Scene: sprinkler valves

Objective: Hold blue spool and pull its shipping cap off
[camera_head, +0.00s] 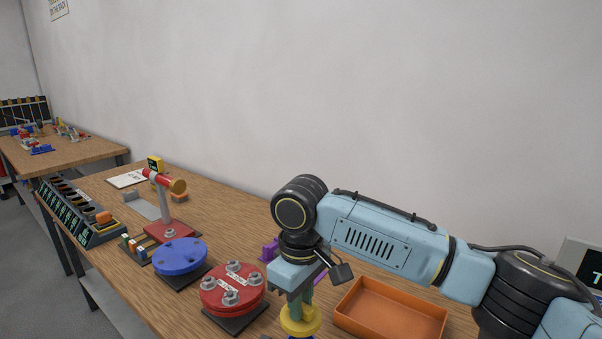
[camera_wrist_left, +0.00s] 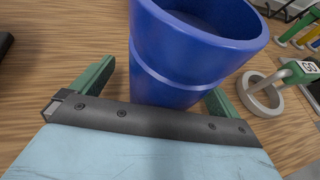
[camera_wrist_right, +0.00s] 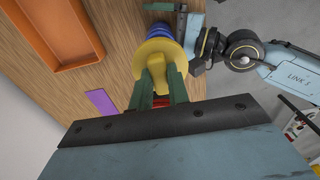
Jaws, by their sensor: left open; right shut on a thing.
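The blue spool (camera_wrist_left: 195,62) fills the upper middle of the left wrist view. My left gripper (camera_wrist_left: 158,92) is open, with a green finger on each side of the spool. The yellow shipping cap (camera_head: 300,322) is at the bottom of the head view, with only a sliver of blue below it. My right gripper (camera_head: 302,298) is shut on the cap. In the right wrist view its fingers (camera_wrist_right: 158,92) close on the knob of the yellow cap (camera_wrist_right: 152,50), and part of the blue spool (camera_wrist_right: 160,31) shows just beyond. The left gripper is outside the head view.
An orange tray (camera_head: 390,311) lies right of my right gripper. A red bolted flange (camera_head: 233,284) and a blue disc (camera_head: 180,255) are to its left. A purple piece (camera_wrist_right: 101,102) lies on the wooden table. A grey ring (camera_wrist_left: 262,96) lies near the spool.

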